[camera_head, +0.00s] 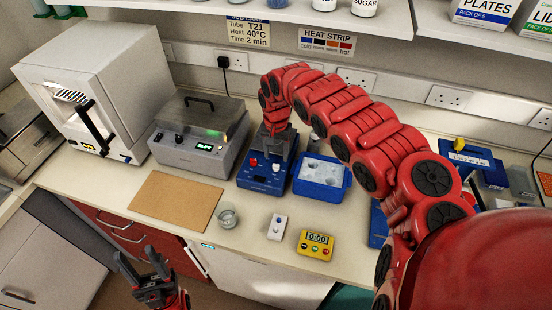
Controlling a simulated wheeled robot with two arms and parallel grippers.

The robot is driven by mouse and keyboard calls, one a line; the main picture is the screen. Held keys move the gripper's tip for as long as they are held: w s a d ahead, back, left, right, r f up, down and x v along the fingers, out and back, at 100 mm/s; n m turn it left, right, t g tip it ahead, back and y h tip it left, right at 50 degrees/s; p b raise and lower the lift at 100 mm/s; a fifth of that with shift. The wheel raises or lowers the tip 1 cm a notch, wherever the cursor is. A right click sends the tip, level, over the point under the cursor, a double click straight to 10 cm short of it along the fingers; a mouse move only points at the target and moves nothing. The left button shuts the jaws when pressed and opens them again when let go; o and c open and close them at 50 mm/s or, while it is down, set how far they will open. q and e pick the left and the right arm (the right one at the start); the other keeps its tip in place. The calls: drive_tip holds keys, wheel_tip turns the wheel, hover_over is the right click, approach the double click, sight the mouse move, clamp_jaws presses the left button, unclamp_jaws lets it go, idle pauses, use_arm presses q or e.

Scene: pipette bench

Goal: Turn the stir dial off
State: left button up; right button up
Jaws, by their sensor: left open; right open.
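A blue device (262,183) with a red knob (253,162) and a second, pale knob (275,168) on its front stands at the middle of the bench. The labels by the knobs are too small to read, so I cannot tell which one is the stir dial or how it is set. My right gripper (279,150) points down over the back of the device, just behind the knobs. It is open; whether it touches anything is hidden. My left gripper (138,260) is open and empty, low in front of the bench, far from the device.
A blue ice tray (321,187) stands close to the device's right. A grey lidded machine (196,145) stands to its left. A beaker (227,215), a small white remote-like item (277,227) and a yellow timer (316,245) stand in front. A cork mat (165,203) is bare.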

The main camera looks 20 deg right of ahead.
sight(276, 165)
drive_tip(key=shift+f+p, duration=0.6)
drive_tip(key=shift+f, duration=2.15)
clamp_jaws()
